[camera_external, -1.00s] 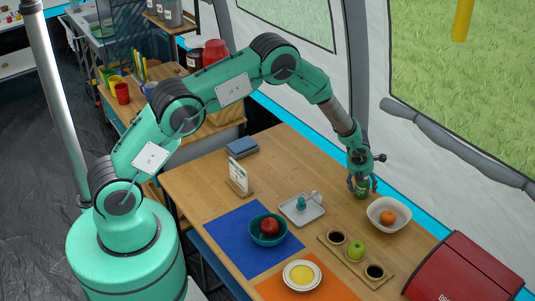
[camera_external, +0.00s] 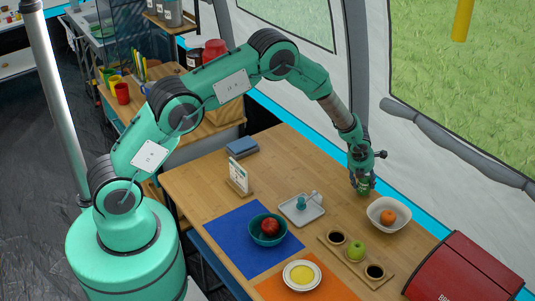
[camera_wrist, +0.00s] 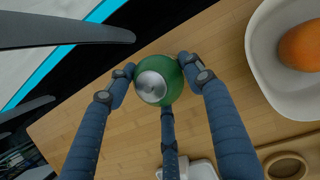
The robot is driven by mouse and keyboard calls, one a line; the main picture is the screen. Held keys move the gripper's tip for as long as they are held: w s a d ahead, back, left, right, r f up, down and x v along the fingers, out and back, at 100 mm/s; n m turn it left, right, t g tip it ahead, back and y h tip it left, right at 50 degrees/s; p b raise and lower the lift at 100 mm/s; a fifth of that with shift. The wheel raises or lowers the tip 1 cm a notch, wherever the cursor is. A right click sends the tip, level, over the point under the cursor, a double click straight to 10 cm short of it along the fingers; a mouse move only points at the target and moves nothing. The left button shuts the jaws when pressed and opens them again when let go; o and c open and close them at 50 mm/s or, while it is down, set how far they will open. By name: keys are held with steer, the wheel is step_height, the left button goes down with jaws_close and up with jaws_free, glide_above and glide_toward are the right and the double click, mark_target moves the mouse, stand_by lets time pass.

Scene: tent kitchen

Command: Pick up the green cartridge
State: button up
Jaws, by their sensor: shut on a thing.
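The green cartridge (camera_wrist: 171,90) is a small round green thing with a silver metal top, in the middle of the wrist view. My gripper (camera_wrist: 158,90) has blue-grey fingers closed around its sides. In the external view, my gripper (camera_external: 362,184) points down near the far right edge of the wooden table, and the green cartridge (camera_external: 363,187) shows only partly between the fingers. I cannot tell whether its bottom is clear of the table.
A white bowl with an orange (camera_external: 388,217) stands close to the right of my gripper. A grey tray (camera_external: 300,214) lies to the left. A wooden board (camera_external: 330,250) with dark cups and a green apple is in front. The wooden table (camera_external: 290,160) is clear behind the tray.

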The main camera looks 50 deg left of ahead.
step_height(320, 180, up, 8)
steer(key=shift+r+p, duration=0.2)
steer(key=shift+p, duration=0.5)
